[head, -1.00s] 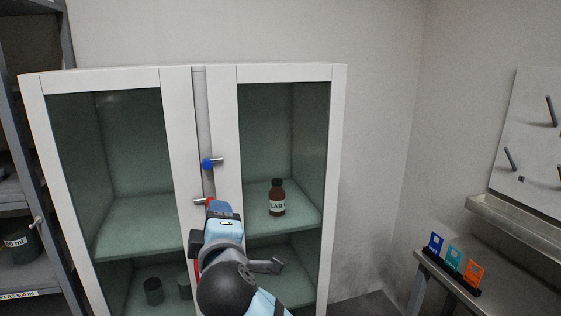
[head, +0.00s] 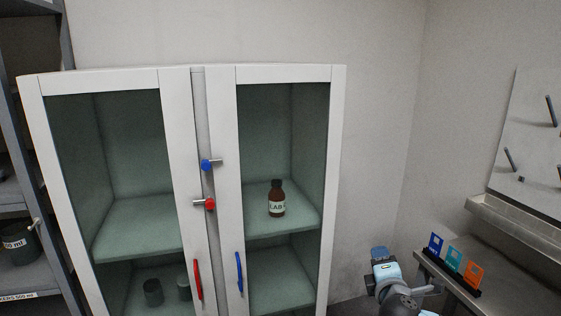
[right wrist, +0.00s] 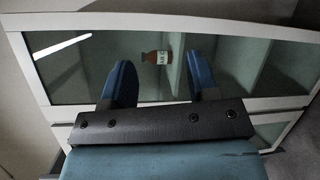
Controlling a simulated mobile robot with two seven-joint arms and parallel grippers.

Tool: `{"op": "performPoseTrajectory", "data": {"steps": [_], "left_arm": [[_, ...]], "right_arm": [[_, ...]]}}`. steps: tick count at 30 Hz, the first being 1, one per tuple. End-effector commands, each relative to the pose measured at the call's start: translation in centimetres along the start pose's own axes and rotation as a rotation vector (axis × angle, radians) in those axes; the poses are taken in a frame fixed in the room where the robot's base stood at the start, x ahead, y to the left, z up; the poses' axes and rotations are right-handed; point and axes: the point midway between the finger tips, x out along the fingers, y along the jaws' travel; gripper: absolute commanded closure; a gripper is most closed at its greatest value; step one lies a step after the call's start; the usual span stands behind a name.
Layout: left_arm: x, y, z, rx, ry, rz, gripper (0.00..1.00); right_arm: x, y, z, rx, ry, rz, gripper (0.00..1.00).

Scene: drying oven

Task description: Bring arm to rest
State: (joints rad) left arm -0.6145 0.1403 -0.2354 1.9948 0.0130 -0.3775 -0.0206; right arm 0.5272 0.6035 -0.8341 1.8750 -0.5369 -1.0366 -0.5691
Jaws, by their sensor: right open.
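My right gripper (head: 379,254) is at the lower right in the head view, right of the cabinet and apart from it. In the right wrist view its two blue fingers (right wrist: 162,85) are spread with nothing between them, and the cabinet lies beyond them. The white glass-door cabinet (head: 178,80) stands with both doors shut. It has a blue knob (head: 206,165), a red knob (head: 210,204), a red handle (head: 197,279) and a blue handle (head: 239,273). My left gripper is not in view.
A brown bottle (head: 277,199) stands on the cabinet's right shelf, with dark beakers (head: 153,291) lower left. A metal bench (head: 450,275) at right carries blue, teal and orange cards (head: 455,258), close to my right arm. A shelf rack (head: 30,275) stands at far left.

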Motion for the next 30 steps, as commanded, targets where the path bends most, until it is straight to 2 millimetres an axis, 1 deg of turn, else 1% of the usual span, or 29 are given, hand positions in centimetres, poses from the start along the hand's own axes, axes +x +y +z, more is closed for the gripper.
{"op": "performPoseTrajectory", "data": {"steps": [1,5,8,9,11,12,14,15,17,18,20,21,24,30], "left_arm": [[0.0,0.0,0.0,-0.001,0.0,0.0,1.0],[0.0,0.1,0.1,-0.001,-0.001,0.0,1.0],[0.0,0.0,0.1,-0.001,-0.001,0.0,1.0],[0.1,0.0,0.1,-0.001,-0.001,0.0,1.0],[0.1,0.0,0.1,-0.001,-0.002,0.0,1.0],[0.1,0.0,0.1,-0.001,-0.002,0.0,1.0],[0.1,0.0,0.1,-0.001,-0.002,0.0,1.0],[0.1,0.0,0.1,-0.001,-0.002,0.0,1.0],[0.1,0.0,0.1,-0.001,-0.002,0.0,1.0],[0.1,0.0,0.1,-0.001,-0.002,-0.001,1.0],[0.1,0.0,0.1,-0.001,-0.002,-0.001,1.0],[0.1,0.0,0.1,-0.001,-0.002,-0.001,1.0],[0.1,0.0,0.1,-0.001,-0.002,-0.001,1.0],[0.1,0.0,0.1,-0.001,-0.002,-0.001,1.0]], "right_arm": [[-0.6,-1.9,-0.3,0.033,0.022,-0.032,0.46],[-2.1,-6.1,-0.9,0.128,0.076,-0.109,0.46],[-3.8,-9.8,-1.2,0.219,0.116,-0.178,0.46],[-4.7,-11.5,-1.4,0.261,0.134,-0.21,0.46],[-6.2,-14.2,-1.5,0.333,0.157,-0.263,0.46],[-7.5,-16.1,-1.5,0.387,0.172,-0.301,0.46],[-9.5,-19.0,-1.5,0.474,0.189,-0.36,0.46],[-11.0,-20.8,-1.4,0.534,0.198,-0.398,0.46],[-13.3,-23.4,-1.1,0.624,0.207,-0.454,0.46],[-14.9,-25.0,-0.9,0.684,0.208,-0.49,0.46],[-17.1,-27.1,-0.4,0.769,0.207,-0.537,0.46],[-18.6,-28.4,-0.1,0.82,0.203,-0.566,0.46],[-21.6,-30.6,0.7,0.93,0.189,-0.62,0.46],[-26.6,-33.8,2.3,1.096,0.152,-0.697,0.46]]}}
